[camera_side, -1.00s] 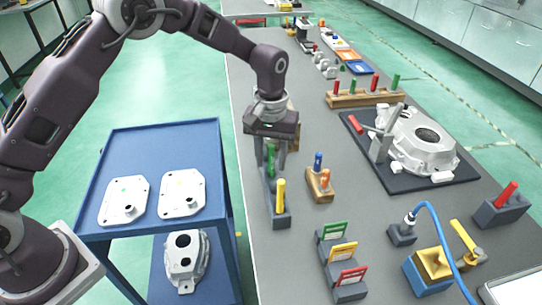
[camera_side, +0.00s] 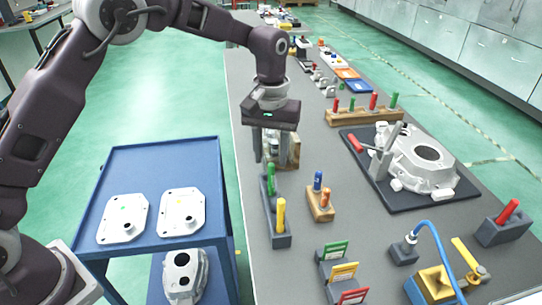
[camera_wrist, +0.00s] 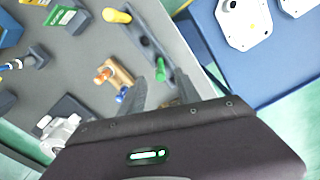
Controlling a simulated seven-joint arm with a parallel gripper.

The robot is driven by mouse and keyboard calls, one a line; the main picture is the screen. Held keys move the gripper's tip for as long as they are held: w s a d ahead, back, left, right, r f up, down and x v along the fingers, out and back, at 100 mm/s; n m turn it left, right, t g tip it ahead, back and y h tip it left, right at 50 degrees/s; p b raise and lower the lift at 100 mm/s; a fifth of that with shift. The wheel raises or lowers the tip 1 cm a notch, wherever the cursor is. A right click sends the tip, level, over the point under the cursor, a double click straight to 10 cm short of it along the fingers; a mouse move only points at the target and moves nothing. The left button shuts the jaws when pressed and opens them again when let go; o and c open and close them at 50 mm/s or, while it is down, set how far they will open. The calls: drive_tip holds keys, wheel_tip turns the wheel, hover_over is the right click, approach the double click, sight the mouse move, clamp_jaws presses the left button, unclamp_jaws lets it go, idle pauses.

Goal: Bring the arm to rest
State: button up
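My gripper (camera_side: 270,160) hangs over the near left part of the grey bench, fingers pointing down. The fingers are apart with nothing held between them, and the gap also shows in the wrist view (camera_wrist: 164,88). Just below the fingertips stands a dark grey rack (camera_side: 281,240) holding a green-handled tool (camera_side: 271,180) and a yellow-handled tool (camera_side: 281,215). The green handle also shows beyond the fingertips in the wrist view (camera_wrist: 160,69). A wooden block (camera_side: 293,150) is partly hidden behind the fingers.
A small wooden block (camera_side: 321,210) with blue and orange handles stands to the right. A silver casting (camera_side: 425,165) sits on a dark plate further right. A blue cart (camera_side: 150,163) with two white plates is left of the bench. The air above my gripper's surroundings looks clear.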

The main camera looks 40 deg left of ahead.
drive_tip(key=s+a+r+m+t, duration=0.2)
drive_tip(key=s+a+r, duration=0.3)
drive_tip(key=s+r, duration=0.8)
drive_tip(key=s+a+m+t, duration=0.1)
drive_tip(key=s+a, duration=0.1)
drive_tip(key=s, duration=0.7)
drive_tip(key=s+a+m+t, duration=0.1)
drive_tip(key=s+a+t, duration=0.1)
drive_tip(key=s, duration=0.8)
drive_tip(key=shift+r+t, duration=0.25)
drive_tip(key=shift+t, duration=0.05)
